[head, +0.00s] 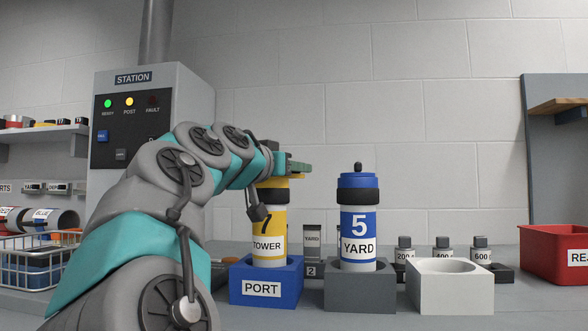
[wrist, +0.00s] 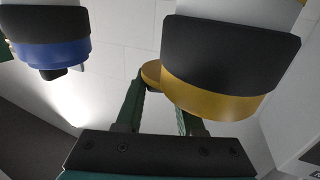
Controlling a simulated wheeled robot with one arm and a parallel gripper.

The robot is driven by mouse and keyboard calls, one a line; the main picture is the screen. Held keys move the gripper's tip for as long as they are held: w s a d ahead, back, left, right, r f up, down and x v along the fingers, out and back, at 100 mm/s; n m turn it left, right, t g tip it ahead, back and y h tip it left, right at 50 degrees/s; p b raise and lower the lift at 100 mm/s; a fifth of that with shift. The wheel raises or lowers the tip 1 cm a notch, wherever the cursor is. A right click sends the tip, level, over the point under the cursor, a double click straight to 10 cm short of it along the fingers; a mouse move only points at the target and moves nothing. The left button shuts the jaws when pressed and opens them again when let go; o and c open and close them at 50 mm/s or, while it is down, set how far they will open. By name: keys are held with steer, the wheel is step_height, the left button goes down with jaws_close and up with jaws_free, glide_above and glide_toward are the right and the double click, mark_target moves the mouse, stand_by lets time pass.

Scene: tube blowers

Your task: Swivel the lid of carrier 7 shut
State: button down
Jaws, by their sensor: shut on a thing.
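Carrier 7 (head: 269,225), yellow and white with a "TOWER" label, stands upright in the blue PORT block (head: 262,287). Its black collar and yellow top (wrist: 215,98) fill the upper right of the wrist view. A yellow round piece, apparently its lid (wrist: 151,74), juts out to the side of the top, so the lid looks swung aside. My gripper (head: 300,169) is at the top of carrier 7, its green fingers (wrist: 160,98) shut on the lid. The exact contact is partly hidden by the carrier.
Blue carrier 5 (head: 358,223) stands capped in a grey block (head: 360,287) just right of carrier 7. An empty white block (head: 450,287), small weights (head: 443,250) and a red bin (head: 556,252) are further right. The station panel (head: 140,115) stands behind my arm.

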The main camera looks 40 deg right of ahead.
steer(key=shift+a+r+m+g+h+p, duration=0.2)
steer(key=shift+m+g+p, duration=0.3)
steer(key=shift+g, duration=0.4)
steer(key=shift+a+r+m+g+h+p, duration=0.1)
steer(key=shift+a+m+g+h+p, duration=0.2)
steer(key=shift+m+g, duration=0.45)
steer(key=m+g+p, duration=0.1)
steer(key=g, duration=0.1)
steer(key=a+m+g+p, duration=0.1)
steer(key=p, duration=0.1)
steer(key=shift+r+g, duration=0.1)
steer(key=shift+g, duration=0.25)
steer(key=m+g+p, duration=0.1)
steer(key=p, duration=0.1)
steer(key=m+g+p, duration=0.1)
steer(key=g+p, duration=0.1)
steer(key=shift+a+p, duration=0.4)
steer(key=shift+a+f+m+g+y+p, duration=0.25)
steer(key=shift+m+g+p, duration=0.4)
steer(key=shift+g+p, duration=0.35)
steer(key=shift+f, duration=0.15)
steer(key=c, duration=0.5)
jaws_free()
